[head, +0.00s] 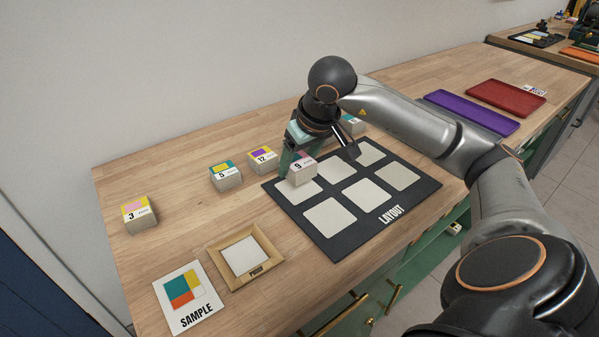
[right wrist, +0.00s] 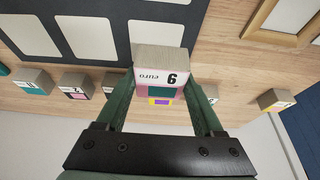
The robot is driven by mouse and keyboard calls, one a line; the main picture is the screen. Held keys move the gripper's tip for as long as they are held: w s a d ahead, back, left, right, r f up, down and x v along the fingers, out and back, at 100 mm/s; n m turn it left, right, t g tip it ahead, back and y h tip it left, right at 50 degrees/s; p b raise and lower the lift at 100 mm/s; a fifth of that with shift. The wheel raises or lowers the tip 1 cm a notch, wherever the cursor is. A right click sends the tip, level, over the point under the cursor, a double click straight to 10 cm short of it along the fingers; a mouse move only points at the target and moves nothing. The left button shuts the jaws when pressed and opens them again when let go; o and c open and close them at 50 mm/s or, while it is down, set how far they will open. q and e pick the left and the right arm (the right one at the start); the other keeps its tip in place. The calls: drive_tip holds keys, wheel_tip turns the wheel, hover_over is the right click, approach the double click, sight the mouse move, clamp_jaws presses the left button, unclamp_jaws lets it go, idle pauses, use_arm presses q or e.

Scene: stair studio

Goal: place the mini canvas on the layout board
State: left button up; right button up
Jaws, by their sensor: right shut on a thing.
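The dark layout board (head: 385,224) has several pale squares in two rows. The canvas is over the board's back-left square, which it partly hides; I cannot tell whether it touches the board. The board's edge also shows in the right wrist view (right wrist: 108,48). My left gripper is not in view.
Canvases marked 3 (head: 139,215), 5 (head: 226,177) and 12 (head: 262,160) stand left of and behind the board. A wooden frame (head: 270,241) and a sample card (head: 191,311) lie front left. Purple (head: 472,112) and red (head: 507,97) trays lie far right.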

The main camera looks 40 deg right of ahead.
sight(299, 188)
drive_tip(key=shift+w+d+f, duration=0.3)
drive_tip(key=shift+w+f, duration=0.05)
drive_tip(key=shift+f, duration=0.2)
drive_tip(key=shift+w+d+f+b, duration=0.1)
drive_tip(key=shift+d+f+b, duration=0.1)
drive_tip(key=shift+f, duration=0.75)
drive_tip(key=shift+w+d+f+b, duration=0.1)
drive_tip(key=shift+f+b, duration=0.05)
drive_tip(key=shift+f, duration=0.8)
drive_tip(key=shift+f, duration=0.1)
drive_tip(key=shift+f, duration=0.15)
drive_tip(key=o, duration=1.3)
drive_tip(key=shift+o, duration=0.2)
